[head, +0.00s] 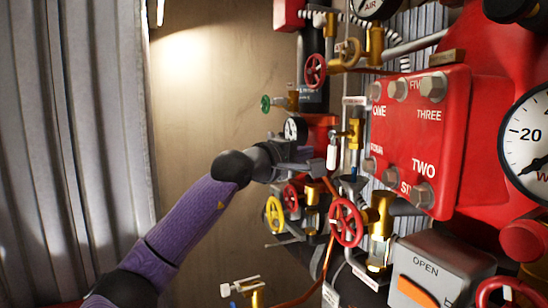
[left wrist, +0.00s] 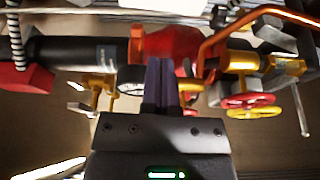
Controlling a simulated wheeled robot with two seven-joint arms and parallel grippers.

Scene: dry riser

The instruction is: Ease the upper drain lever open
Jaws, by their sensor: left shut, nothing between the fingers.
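My left gripper (head: 316,166) reaches in from the left among the brass valves. Its fingers are shut and empty; in the left wrist view the dark closed fingers (left wrist: 162,84) point at a red pipe body. A brass valve (head: 355,132) stands just above and right of the fingertips in the head view, with a small white and red piece (head: 331,153) beside it. I cannot tell for sure which part is the upper drain lever. In the left wrist view a pale lever (left wrist: 80,109) sits by brass fittings left of the fingers, apart from them. My right gripper is not in view.
Red handwheels (head: 346,222) and a yellow handwheel (head: 275,214) crowd the space below the gripper. A copper pipe (head: 328,258) runs down beside them. A red numbered plate (head: 420,140) and a grey box (head: 440,270) stand at right. Bare wall (head: 215,100) lies open at left.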

